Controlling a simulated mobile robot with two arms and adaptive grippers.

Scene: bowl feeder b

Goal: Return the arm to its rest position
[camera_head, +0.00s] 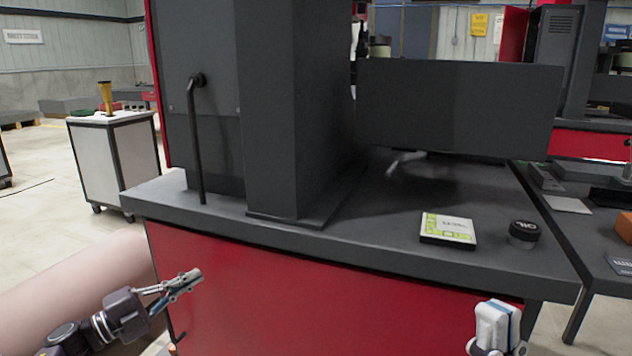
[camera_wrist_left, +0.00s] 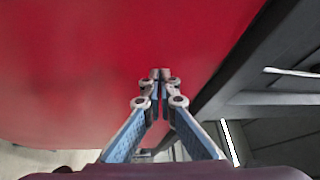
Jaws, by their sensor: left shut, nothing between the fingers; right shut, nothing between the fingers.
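My left gripper (camera_head: 188,280) is at the lower left in the head view, in front of the red front panel (camera_head: 330,300) of the machine bench. Its fingers are closed with nothing between them. In the left wrist view the left gripper (camera_wrist_left: 160,76) points at the red panel (camera_wrist_left: 120,60), with its fingertips together. My right gripper (camera_head: 497,318) is at the lower right in the head view, below the bench top's front edge. It is shut and holds nothing.
The dark bench top (camera_head: 380,225) carries a white-and-green box (camera_head: 448,229) and a black round container (camera_head: 523,234) near its front right. A dark column with a black handle (camera_head: 197,140) rises at left. A white cabinet (camera_head: 115,155) stands on open floor further left.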

